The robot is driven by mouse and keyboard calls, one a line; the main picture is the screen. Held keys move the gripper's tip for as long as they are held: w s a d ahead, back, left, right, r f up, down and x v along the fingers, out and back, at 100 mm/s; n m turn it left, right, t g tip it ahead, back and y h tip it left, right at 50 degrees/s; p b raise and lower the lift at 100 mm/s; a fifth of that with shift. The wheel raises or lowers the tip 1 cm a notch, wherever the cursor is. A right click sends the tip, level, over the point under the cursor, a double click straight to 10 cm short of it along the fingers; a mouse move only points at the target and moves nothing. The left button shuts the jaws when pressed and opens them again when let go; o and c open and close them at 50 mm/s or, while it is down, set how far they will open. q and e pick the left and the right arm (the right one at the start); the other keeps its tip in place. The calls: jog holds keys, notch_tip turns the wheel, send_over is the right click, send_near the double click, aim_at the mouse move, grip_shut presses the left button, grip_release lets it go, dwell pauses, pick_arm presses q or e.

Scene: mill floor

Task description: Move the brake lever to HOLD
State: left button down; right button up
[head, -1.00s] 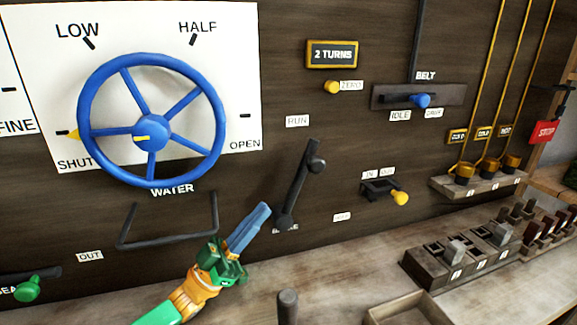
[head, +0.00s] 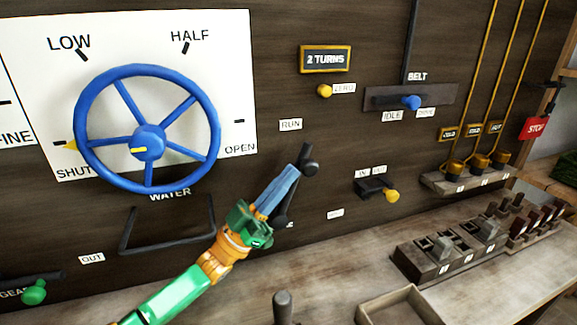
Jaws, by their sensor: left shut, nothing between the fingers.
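The brake lever is a black bar with a dark knob (head: 309,166) at its upper end, leaning up and to the right on the dark wood panel. A RUN label (head: 290,125) is above it. A small white label (head: 335,213), too small to read, is at its lower right. My left gripper (head: 287,172) is shut and empty. Its blue fingers overlap the lever's bar in the head view, with the tips just left of the knob; I cannot tell whether they touch. They hide the middle of the bar. My right gripper is not in view.
A blue water wheel (head: 148,141) is at left, above a black bar guard (head: 125,243). A black bracket with a yellow knob (head: 391,196) is right of the lever. A dark post (head: 283,305) and an open tray (head: 400,300) are on the bench below.

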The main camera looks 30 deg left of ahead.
pick_arm(q)
jog(key=shift+w+d+r, duration=0.2)
jog(key=shift+w+r, duration=0.15)
